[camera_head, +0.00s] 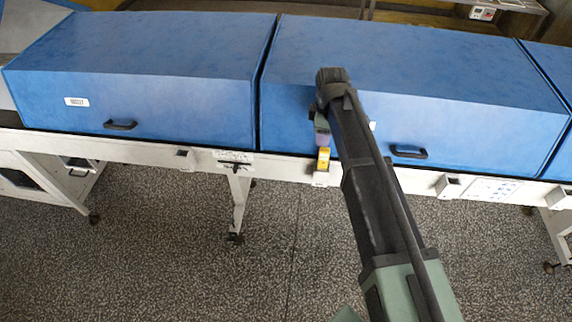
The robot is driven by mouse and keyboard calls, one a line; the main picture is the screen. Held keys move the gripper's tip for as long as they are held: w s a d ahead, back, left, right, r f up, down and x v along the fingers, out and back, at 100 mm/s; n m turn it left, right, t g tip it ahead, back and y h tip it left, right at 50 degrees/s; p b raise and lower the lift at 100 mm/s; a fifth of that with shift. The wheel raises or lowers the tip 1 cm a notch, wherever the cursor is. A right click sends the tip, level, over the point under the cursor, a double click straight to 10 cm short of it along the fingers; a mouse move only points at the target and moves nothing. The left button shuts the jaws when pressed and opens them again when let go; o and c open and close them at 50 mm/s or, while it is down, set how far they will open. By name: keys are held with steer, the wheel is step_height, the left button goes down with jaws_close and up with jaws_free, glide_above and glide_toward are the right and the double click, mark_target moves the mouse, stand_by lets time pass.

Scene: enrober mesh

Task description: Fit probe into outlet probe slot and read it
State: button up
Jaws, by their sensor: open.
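A small yellow probe (323,157) with a dark marking stands upright at a white bracket (320,178) on the conveyor's front rail. My gripper (322,140) is just above the probe, pointing down in front of the blue hood. It is open, but its fingers are small and partly hidden by my arm. I cannot tell whether they touch the probe. Similar white brackets sit on the rail at the left (185,157) and at the right (448,186). I cannot tell from this view which one is the outlet probe slot. No reading is legible.
Blue hoods with dark handles, one at the left (150,70) and one in the middle (440,75), stand above the white rail (130,148). A sheet of labels (492,190) is on the rail at right. The speckled floor (180,265) in front is clear.

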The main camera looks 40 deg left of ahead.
mark_target(324, 156)
steer(key=shift+d+n, duration=0.35)
steer(key=shift+n, duration=0.25)
steer(key=shift+w+d, duration=0.2)
steer(key=shift+w, duration=0.05)
step_height(324, 156, down, 5)
steer(key=b, duration=0.5)
steer(key=shift+f, duration=0.15)
step_height(324, 156, down, 6)
steer(key=b, duration=0.6)
steer(key=shift+a, duration=0.15)
steer(key=shift+r, duration=0.3)
jaws_close()
